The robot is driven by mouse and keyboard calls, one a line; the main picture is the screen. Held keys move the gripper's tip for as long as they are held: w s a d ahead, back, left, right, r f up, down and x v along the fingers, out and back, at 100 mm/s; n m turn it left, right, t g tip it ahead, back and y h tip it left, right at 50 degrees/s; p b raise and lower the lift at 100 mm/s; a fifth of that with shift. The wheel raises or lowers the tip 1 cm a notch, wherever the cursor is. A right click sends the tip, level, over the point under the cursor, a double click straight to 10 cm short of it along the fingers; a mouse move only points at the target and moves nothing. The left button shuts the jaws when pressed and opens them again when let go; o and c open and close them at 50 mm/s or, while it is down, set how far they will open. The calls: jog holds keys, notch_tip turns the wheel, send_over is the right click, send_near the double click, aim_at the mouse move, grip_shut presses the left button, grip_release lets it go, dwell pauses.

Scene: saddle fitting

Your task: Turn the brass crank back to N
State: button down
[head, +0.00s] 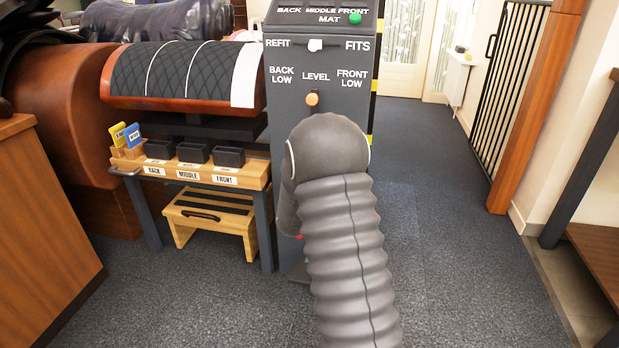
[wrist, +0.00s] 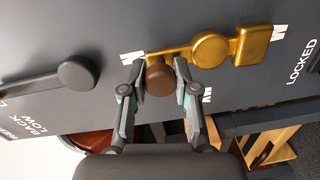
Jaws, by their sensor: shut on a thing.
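The brass crank (wrist: 210,51) is on the dark panel in the wrist view. It has a round hub, a square block on its right and an arm running left to a brown knob (wrist: 158,78). My gripper (wrist: 159,70) has one finger on each side of the knob and is shut on it. The knob end is near a white letter mark (wrist: 132,57) at the left. Other white marks are below the hub and at the right; I cannot read them surely. In the head view my grey arm hides the crank and gripper.
The grey control post (head: 320,60) carries an orange-knobbed level lever (head: 312,99). It also shows in the wrist view as a dark lever (wrist: 77,75). A wooden stand with black bins (head: 194,153) and a step stool (head: 208,216) are left. Carpet at right is clear.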

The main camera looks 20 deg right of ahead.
jog(key=c, duration=0.8)
grip_release()
jog(key=shift+s+d, duration=0.1)
jog(key=shift+c, duration=0.2)
jog(key=v, duration=1.2)
jog(key=shift+f, duration=0.1)
